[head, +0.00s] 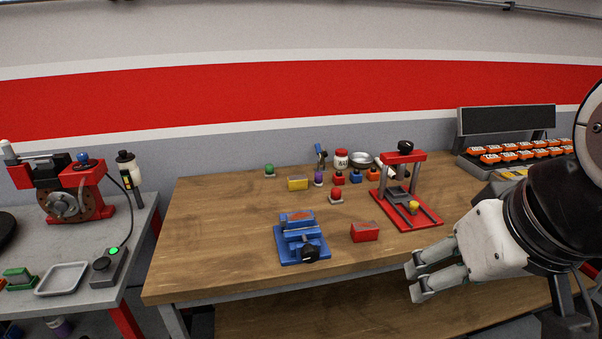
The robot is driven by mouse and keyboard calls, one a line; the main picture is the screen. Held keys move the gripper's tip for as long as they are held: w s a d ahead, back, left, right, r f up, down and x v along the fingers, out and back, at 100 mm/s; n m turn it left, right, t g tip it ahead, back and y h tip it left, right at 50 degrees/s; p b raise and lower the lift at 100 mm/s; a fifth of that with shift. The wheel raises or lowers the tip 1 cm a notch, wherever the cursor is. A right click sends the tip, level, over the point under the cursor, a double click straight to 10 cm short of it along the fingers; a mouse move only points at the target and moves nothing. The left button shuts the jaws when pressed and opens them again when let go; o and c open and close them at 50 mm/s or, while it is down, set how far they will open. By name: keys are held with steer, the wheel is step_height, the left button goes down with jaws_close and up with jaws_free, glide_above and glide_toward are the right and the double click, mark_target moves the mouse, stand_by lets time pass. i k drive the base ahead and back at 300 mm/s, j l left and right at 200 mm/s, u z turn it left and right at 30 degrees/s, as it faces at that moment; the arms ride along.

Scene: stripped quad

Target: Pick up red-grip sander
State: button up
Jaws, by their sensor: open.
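A small red block (365,232) with a greyish top edge lies near the front edge of the wooden workbench (215,238); it looks like the red-grip sander, though its details are too small to be sure. My gripper (412,281) is at the lower right of the head view, pointing left, with its two fingers apart and nothing between them. It appears in front of the bench edge, to the right of and below the red block in the picture, and apart from it.
A blue vise (301,250) stands left of the red block, and a red press frame (405,190) behind it to the right. The bench's left part is clear.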

mark_target(335, 198)
steer(key=i, duration=0.6)
steer(key=i+j, duration=0.15)
steer(key=i, duration=0.45)
steer(key=l+z, duration=0.05)
